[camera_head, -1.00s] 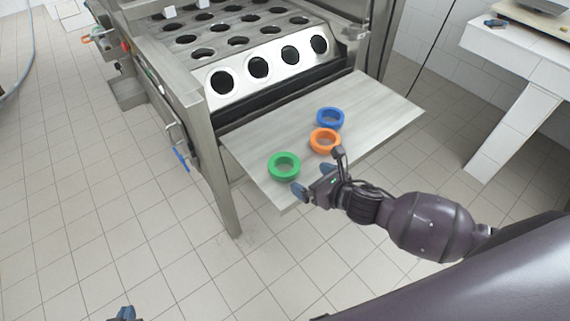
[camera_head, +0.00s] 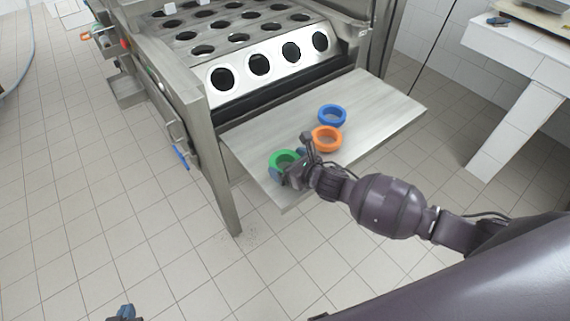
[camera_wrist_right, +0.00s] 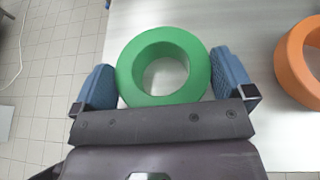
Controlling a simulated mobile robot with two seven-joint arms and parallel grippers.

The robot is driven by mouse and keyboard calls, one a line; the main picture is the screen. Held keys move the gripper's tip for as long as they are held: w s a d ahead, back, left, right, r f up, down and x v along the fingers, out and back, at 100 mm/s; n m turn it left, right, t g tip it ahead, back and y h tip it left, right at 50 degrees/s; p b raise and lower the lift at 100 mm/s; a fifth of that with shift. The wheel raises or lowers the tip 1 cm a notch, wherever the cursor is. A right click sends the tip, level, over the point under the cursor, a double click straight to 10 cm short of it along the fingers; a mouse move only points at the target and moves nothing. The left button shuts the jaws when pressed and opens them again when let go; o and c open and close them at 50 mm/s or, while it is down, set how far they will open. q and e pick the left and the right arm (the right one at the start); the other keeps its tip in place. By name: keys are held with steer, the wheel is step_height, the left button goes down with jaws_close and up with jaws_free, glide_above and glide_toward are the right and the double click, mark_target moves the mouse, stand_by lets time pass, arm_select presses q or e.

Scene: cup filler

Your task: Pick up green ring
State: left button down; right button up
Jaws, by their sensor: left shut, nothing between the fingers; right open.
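The green ring (camera_head: 281,158) lies on the metal shelf (camera_head: 375,108) at its near left part, partly hidden by my right gripper (camera_head: 288,166) in the head view. In the right wrist view the green ring (camera_wrist_right: 163,66) lies between the two blue fingertips of my right gripper (camera_wrist_right: 163,80). The fingers are open, one on each side of the ring, the right one very close to it. I cannot tell whether either touches. My left gripper (camera_head: 125,312) shows only as a tip at the bottom edge of the head view, over the floor, away from the shelf.
An orange ring (camera_head: 326,138) lies just right of the green one, with a blue ring (camera_head: 332,115) behind it. The steel machine (camera_head: 222,116) with rows of round holes stands behind the shelf. The right part of the shelf is clear. A white table (camera_head: 520,60) stands far right.

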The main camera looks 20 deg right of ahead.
steer(key=shift+w+a+f, duration=0.15)
steer(key=shift+w, duration=0.15)
